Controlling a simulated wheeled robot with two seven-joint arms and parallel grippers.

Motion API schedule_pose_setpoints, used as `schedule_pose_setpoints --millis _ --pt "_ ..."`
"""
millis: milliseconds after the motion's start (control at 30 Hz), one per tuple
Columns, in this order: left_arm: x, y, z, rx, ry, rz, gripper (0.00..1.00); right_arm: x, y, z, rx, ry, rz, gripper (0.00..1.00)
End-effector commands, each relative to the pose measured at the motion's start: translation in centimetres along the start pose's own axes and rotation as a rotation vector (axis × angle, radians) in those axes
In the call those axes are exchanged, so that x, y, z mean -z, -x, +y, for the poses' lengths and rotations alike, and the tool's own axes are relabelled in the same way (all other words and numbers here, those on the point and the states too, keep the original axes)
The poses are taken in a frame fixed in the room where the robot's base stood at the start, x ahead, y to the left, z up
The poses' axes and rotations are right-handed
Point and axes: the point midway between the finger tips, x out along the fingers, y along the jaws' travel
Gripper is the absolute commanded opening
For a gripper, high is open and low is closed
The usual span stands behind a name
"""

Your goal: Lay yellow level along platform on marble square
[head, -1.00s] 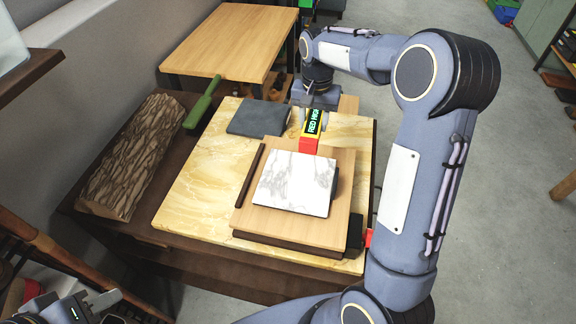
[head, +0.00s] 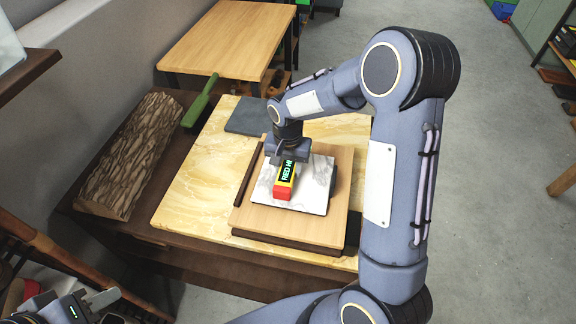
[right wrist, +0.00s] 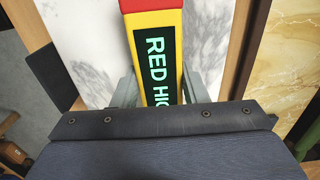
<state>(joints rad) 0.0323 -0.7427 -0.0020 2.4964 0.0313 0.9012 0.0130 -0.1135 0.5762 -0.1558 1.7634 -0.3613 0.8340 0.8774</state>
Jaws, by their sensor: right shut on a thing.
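The yellow level (head: 285,180), with a red end and a dark "RED HI…" label, is over the white marble square (head: 316,190). It points toward the near edge of the marble. My right gripper (head: 287,160) is shut on the level from above; the level also shows between the fingers in the right wrist view (right wrist: 157,50). I cannot tell whether the level touches the marble. The marble square lies on a wooden platform (head: 268,222). My left gripper (head: 95,303) is at the bottom left corner, away from these things, only partly in view.
The platform stands on a yellow marble slab (head: 190,196) on a dark table (head: 130,222). A dark strip (head: 248,174) lies along the platform's left side.

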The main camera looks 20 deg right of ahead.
Motion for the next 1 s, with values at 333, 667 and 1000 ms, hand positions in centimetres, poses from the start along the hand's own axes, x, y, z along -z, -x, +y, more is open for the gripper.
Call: schedule_pose_setpoints --millis 333,667,1000 --pt "-0.1 -0.1 -0.1 0.000 0.000 0.000 0.36 0.0 -0.1 0.0 0.000 0.001 0.000 0.50" --pt "-0.1 -0.1 -0.1 0.000 0.000 0.000 0.36 0.0 -0.1 0.0 0.000 0.001 0.000 0.62" --pt "0.0 0.0 0.0 0.000 0.000 0.000 0.36 0.1 4.2 -0.1 0.004 0.001 0.006 0.62"
